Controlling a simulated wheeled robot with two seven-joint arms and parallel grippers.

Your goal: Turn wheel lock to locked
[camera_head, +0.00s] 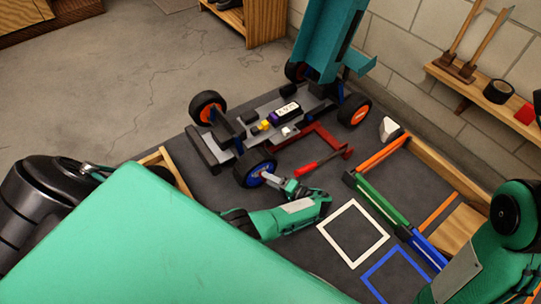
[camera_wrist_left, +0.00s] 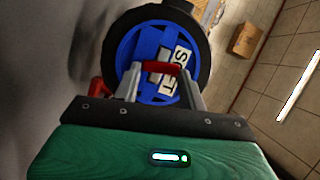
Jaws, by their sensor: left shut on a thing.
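The racecar (camera_head: 268,120) sits on the dark workbench mat in the head view. Its front wheel (camera_head: 250,172) has a black tyre and a blue hub; the hub also fills the upper middle of the left wrist view (camera_wrist_left: 135,60). A red wheel lock handle (camera_wrist_left: 167,68) crosses the hub face, with white lettered labels beside and behind it. My left gripper (camera_head: 268,178) reaches the hub and is shut on the red handle, one finger on each side in the left wrist view (camera_wrist_left: 162,84). The full lettering is partly hidden by the handle. My right arm shows at lower right; its gripper is out of view.
A red jack (camera_head: 322,160) lies beside the car. White (camera_head: 352,232) and blue (camera_head: 397,275) square outlines mark the mat. Orange, green and blue strips line the wooden bins at right. The raised teal body shell (camera_head: 330,40) stands over the car's rear.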

